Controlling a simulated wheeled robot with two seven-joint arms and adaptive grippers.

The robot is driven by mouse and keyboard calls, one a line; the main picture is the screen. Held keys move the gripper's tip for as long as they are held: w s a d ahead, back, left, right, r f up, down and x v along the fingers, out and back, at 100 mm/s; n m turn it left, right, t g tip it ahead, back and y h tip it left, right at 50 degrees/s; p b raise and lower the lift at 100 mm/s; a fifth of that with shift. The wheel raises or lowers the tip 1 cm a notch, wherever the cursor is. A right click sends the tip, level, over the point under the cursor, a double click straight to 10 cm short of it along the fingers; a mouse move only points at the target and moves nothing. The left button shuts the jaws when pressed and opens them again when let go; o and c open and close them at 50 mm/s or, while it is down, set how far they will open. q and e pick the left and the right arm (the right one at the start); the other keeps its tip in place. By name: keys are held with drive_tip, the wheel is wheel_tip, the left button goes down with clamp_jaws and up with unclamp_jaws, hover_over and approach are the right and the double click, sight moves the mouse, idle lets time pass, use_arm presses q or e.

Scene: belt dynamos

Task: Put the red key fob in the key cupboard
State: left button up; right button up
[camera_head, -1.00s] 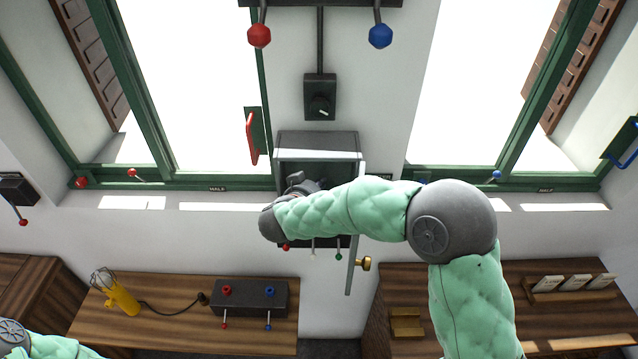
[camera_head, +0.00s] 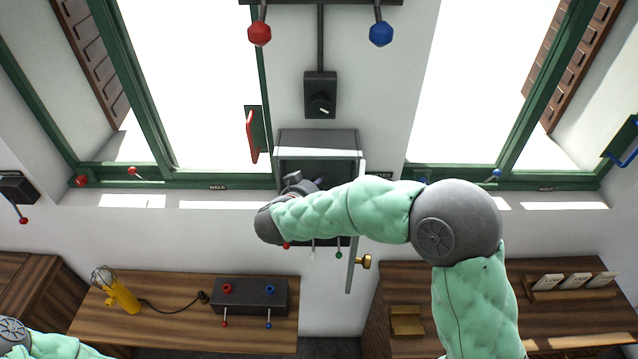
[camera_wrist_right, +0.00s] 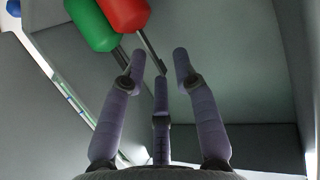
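The key cupboard (camera_head: 318,141) is a grey box on the wall between the windows, with its door (camera_head: 356,230) swung open to the right. My right gripper (camera_head: 303,182) reaches into it; my forearm hides much of the interior. In the right wrist view the red key fob (camera_wrist_right: 123,12) is at the top, with its thin metal key pointing down toward the fingertips. My right gripper's fingers (camera_wrist_right: 160,66) are spread, with a gap between the tips and the fob. A green fob (camera_wrist_right: 90,24) is beside the red one. My left gripper is out of view.
The door's brass knob (camera_head: 364,262) sticks out to the right. A red handle (camera_head: 252,136) is left of the cupboard. Small levers (camera_head: 338,254) hang below it. A desk with a yellow lamp (camera_head: 122,297) and a switch box (camera_head: 249,297) stands lower left.

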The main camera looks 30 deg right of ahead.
drive_tip(key=v, duration=1)
drive_tip(key=shift+s+a+r, duration=0.2)
drive_tip(key=shift+s+a, duration=0.05)
